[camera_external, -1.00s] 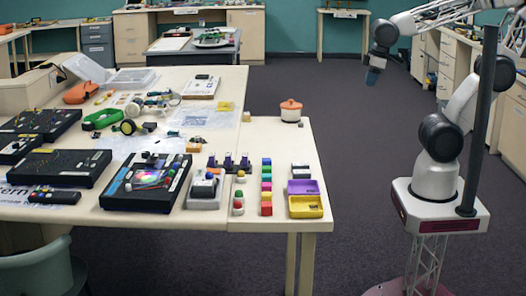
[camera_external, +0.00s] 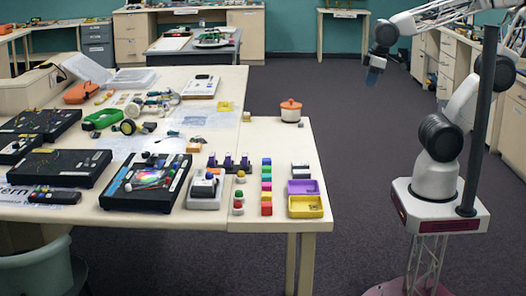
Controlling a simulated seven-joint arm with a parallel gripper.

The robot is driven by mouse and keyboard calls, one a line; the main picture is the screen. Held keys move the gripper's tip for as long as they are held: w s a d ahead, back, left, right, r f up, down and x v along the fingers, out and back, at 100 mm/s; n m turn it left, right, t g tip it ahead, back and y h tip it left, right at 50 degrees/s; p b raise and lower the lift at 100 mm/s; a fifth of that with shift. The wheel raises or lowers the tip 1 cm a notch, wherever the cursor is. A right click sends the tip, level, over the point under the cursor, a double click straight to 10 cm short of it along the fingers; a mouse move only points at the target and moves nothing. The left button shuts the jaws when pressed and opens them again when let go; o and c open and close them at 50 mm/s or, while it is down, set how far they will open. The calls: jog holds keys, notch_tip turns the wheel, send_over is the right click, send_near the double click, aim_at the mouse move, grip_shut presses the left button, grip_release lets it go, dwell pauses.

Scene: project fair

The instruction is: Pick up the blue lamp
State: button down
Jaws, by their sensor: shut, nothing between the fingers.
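My gripper (camera_external: 373,76) hangs at the upper right, its bluish tip pointing down over the open floor. It is shut and empty, well to the right of the table and apart from everything on it. I cannot clearly pick out a blue lamp. Small round-topped pieces stand near the table's front: a yellow one (camera_external: 241,177), a red-and-green one (camera_external: 238,195) and another (camera_external: 238,208). A small grey device (camera_external: 205,188) just left of them has a bluish spot on top, too small to identify.
A column of coloured blocks (camera_external: 266,188), a purple tray (camera_external: 303,187) and a yellow tray (camera_external: 305,207) stand near the table's right edge. An orange-lidded pot (camera_external: 291,111) is behind them. Black boards (camera_external: 147,183) crowd the left. Floor between table and my base is clear.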

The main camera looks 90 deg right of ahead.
jog(key=c, duration=1.8)
grip_release()
jog(key=o, duration=0.8)
